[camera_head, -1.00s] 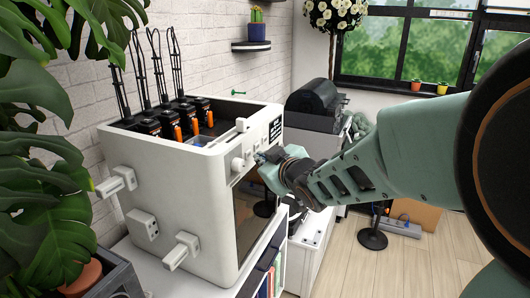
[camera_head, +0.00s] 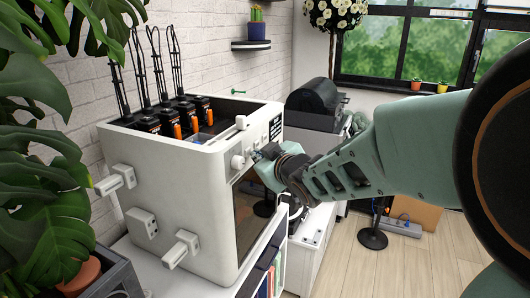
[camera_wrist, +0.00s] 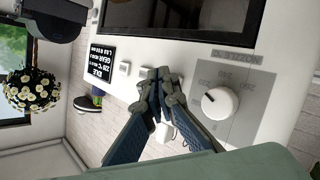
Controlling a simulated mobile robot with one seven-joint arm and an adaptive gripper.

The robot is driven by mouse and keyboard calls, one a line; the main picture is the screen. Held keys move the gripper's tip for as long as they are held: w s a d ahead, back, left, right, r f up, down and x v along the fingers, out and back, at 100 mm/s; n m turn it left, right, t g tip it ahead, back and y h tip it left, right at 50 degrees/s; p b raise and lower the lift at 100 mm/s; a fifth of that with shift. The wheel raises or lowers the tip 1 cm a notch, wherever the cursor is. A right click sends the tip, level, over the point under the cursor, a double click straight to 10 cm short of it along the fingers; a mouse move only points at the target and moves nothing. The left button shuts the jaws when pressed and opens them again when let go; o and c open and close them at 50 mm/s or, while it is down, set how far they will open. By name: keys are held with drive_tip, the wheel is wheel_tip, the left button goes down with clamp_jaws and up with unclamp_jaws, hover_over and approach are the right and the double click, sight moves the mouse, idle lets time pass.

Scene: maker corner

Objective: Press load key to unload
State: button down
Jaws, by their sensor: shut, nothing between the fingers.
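The white printer-like machine (camera_head: 185,190) stands on a white shelf unit. Its front panel carries a small dark display (camera_wrist: 99,63), which seems to read IDLE, and small square white keys. One key (camera_wrist: 124,69) is fully visible beside the display. A second key (camera_wrist: 147,73) is right at my fingertips and partly covered; I cannot tell whether they touch it or which key is the load key. A white knob (camera_wrist: 218,103) sits on a grey dial plate marked NOZZLE. My gripper (camera_head: 258,155) is shut and empty at the panel; it also shows in the wrist view (camera_wrist: 160,78).
White brackets (camera_head: 187,249) stick out of the machine's left side. Large plant leaves (camera_head: 40,130) fill the left edge. A black device (camera_head: 316,101) stands behind on another white cabinet. The wooden floor on the right is mostly clear.

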drive_tip(key=shift+w+a+b, duration=0.15)
drive_tip(key=shift+a+b, duration=0.2)
idle(0.7)
drive_tip(key=shift+d+r, duration=0.1)
drive_tip(key=shift+d, duration=0.05)
idle(0.3)
drive_tip(key=shift+s+d+p, duration=0.3)
drive_tip(key=shift+d+p, duration=0.1)
drive_tip(key=shift+d, duration=0.2)
drive_tip(key=d, duration=0.1)
drive_tip(key=s+d+p, duration=0.1)
drive_tip(key=d, duration=0.1)
drive_tip(key=d+p, duration=0.1)
drive_tip(key=shift+s+d, duration=0.35)
idle(0.4)
